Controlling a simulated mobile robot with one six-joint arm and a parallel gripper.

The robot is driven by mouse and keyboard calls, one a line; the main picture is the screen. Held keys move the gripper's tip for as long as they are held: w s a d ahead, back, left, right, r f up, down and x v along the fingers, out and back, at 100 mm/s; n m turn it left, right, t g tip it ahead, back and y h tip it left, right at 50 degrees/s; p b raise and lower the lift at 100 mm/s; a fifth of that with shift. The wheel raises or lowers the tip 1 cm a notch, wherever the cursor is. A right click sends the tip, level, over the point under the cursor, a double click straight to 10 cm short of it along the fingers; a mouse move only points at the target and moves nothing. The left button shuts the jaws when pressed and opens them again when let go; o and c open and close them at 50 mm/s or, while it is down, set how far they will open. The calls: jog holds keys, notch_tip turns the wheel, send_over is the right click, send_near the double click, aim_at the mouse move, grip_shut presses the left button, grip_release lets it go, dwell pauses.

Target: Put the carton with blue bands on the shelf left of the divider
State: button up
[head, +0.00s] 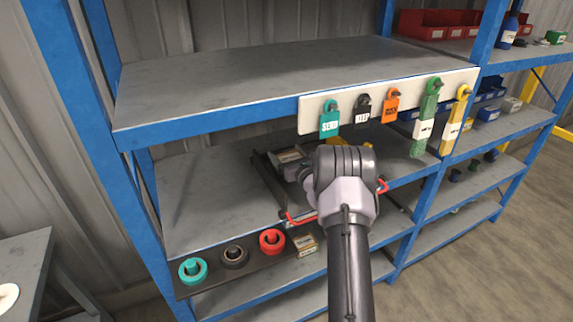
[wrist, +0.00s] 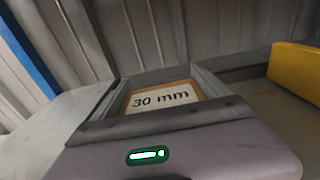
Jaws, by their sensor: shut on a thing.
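My gripper (wrist: 163,98) is shut on a carton (wrist: 162,97) with a white "30 mm" label and tan edges. No blue bands show on the visible face. In the head view, my gripper (head: 291,157) reaches over the middle shelf (head: 205,195), partly hidden by my wrist. I cannot tell whether the carton touches the shelf. A dark bar (head: 270,184) lies along the shelf just left of my gripper; I cannot tell if it is the divider. A yellow block (wrist: 295,72) stands right of the carton in the wrist view.
A white board (head: 312,122) with several hanging tags fronts the upper shelf (head: 250,80). Below the middle shelf, a dark strip (head: 215,277) holds teal, black and red rings and a small tan box (head: 306,243). The left part of the middle shelf is clear. A blue post (head: 60,70) stands left.

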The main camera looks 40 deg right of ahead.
jog(key=shift+f, duration=0.9)
jog(key=shift+f+b, duration=0.2)
jog(key=shift+b, duration=0.1)
jog(key=o, duration=1.6)
jog(key=shift+c, duration=0.2)
jog(key=shift+r, duration=0.15)
